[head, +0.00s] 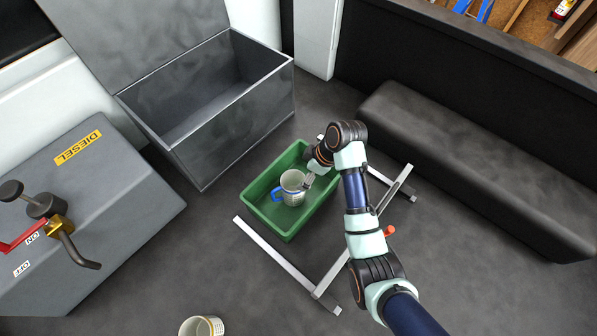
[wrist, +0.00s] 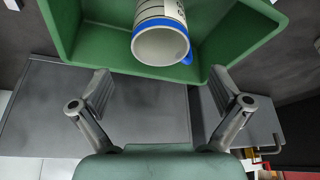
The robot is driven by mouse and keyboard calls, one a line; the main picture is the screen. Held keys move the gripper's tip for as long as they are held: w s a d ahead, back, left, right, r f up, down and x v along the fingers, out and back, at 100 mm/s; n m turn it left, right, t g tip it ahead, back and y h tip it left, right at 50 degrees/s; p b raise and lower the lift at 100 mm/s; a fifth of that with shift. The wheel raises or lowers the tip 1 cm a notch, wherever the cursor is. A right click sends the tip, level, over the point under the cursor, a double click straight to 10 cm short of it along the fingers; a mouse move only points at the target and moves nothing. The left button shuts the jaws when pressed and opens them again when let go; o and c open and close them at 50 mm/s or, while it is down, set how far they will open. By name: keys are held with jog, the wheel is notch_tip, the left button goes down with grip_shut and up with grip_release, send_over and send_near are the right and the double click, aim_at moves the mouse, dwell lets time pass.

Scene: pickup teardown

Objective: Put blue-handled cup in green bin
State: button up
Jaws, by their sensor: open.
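The blue-handled cup (head: 292,181) is white with dark markings and sits inside the green bin (head: 262,220). Its blue handle points left in the head view. In the wrist view the cup (wrist: 160,47) shows its open mouth and blue trim, with the bin wall (wrist: 56,30) around it. My gripper (head: 309,182) is over the bin, close to the right side of the cup. In the wrist view my gripper (wrist: 160,80) is open, its fingers wide apart with nothing between them.
A second cup (head: 201,327) stands on the floor at the bottom edge. An open grey metal box (head: 235,110) is behind the bin, and a grey diesel tank (head: 90,210) is at left. A metal frame (head: 270,255) lies around the bin. A black bench (head: 480,170) is at right.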

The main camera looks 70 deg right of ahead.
dwell(0.3)
jog(key=w+a+r+t+h, duration=0.15)
jog(key=w+a+r, duration=0.3)
jog(key=a, duration=0.45)
jog(key=w+a+r+t, duration=0.25)
jog(key=w+a, duration=0.35)
jog(key=a, duration=0.3)
jog(key=w+a+r+t, duration=0.1)
jog(key=w+a+r, duration=0.4)
jog(key=a, duration=0.4)
jog(key=s+a+r+t, duration=0.1)
jog(key=s+a+r, duration=0.1)
jog(key=a+r, duration=0.2)
jog(key=s+a+r+t+y, duration=0.1)
jog(key=a+r, duration=0.3)
jog(key=a, duration=0.6)
jog(key=shift+s+r+m+t, duration=0.3)
jog(key=shift+s+r+t, duration=0.1)
jog(key=shift+t, duration=0.3)
jog(key=shift+a+f, duration=0.1)
jog(key=shift+c, duration=0.2)
